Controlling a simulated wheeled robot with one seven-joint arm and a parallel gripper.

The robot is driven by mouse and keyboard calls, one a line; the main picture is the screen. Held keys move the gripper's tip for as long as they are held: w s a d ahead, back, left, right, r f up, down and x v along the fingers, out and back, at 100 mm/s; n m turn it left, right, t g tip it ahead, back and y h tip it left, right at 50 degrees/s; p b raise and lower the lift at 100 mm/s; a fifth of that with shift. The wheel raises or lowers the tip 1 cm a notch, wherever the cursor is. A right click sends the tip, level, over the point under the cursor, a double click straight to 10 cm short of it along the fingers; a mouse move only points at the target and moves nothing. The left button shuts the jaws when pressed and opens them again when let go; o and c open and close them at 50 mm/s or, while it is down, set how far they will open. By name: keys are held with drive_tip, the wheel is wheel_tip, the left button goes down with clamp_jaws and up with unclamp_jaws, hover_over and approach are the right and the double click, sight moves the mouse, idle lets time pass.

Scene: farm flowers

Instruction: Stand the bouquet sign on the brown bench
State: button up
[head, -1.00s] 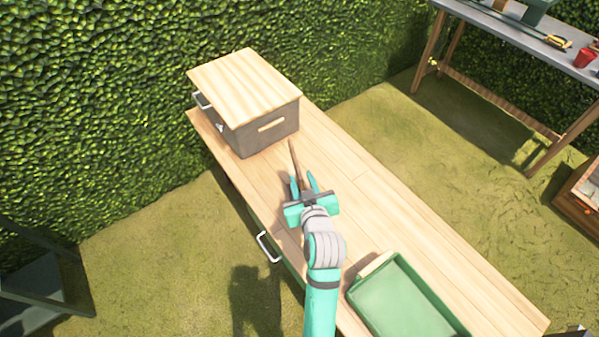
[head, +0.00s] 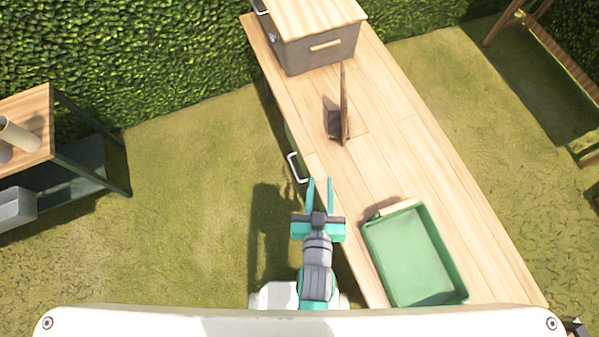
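The sign, a thin brown board (head: 344,105), stands on the brown wooden bench (head: 400,150), seen almost edge-on from above. A darker patch lies at its left side; I cannot tell if that is its shadow or part of it. Its face and any bouquet picture are hidden from this angle. My gripper (head: 320,182) is open and empty, its two teal fingers apart. It is below and left of the sign in the picture, by the bench's left edge, clear of the sign.
A grey crate with a wooden lid (head: 318,50) stands on the bench behind the sign. A green tray (head: 440,290) sits at the near right of the bench. Another wooden table (head: 30,105) with cylinders is at the left. Grass lies between.

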drive_tip(key=s+a+r, duration=0.2)
drive_tip(key=s, duration=0.5)
drive_tip(key=s+a+r+t+y, duration=0.1)
drive_tip(key=s+a+r, duration=0.1)
drive_tip(key=s, duration=0.5)
drive_tip(key=shift+s+a, duration=0.4)
drive_tip(key=shift+a, duration=0.4)
drive_tip(key=shift+s, duration=0.1)
